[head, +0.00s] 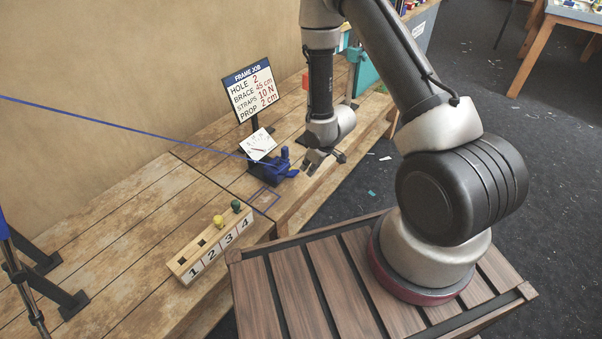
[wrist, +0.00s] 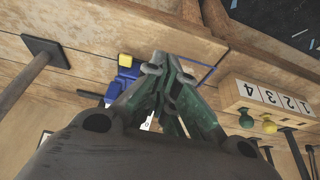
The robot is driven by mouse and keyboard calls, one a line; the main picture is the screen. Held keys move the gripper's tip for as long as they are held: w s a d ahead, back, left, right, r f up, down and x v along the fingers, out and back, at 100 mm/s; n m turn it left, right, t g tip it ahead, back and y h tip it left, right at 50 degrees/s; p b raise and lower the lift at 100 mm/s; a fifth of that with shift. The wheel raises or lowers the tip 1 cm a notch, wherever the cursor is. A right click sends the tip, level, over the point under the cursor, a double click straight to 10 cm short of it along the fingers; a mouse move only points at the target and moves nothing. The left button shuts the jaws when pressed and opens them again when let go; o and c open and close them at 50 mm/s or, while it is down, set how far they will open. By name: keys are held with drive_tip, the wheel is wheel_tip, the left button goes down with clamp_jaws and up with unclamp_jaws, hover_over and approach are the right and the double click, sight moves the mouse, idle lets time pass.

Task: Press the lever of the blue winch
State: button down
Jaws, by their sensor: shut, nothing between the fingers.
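The blue winch (head: 272,167) stands on the wooden bench, with a blue strap running to it from the upper left. A blue lever (head: 292,173) sticks out at its right side. My gripper (head: 309,172) is just right of the lever, pointing down; whether it touches the lever cannot be told. In the wrist view the winch (wrist: 118,84) shows left of my gripper (wrist: 168,66), with a yellow piece (wrist: 125,60) at its end. The fingers are together and hold nothing. Part of the winch is hidden behind them.
A white dial card (head: 258,144) stands behind the winch, and a job sign (head: 250,92) behind that. A numbered block (head: 208,246) with a yellow and a green knob lies at the front left. A blue outline (head: 264,200) on the bench is empty.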

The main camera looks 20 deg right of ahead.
drive_tip(key=shift+s+d+r, duration=0.4)
drive_tip(key=shift+s+r, duration=0.15)
drive_tip(key=shift+r, duration=0.1)
drive_tip(key=shift+s+d+r, duration=0.4)
drive_tip(key=shift+s+r, duration=0.15)
drive_tip(key=shift+r, duration=0.05)
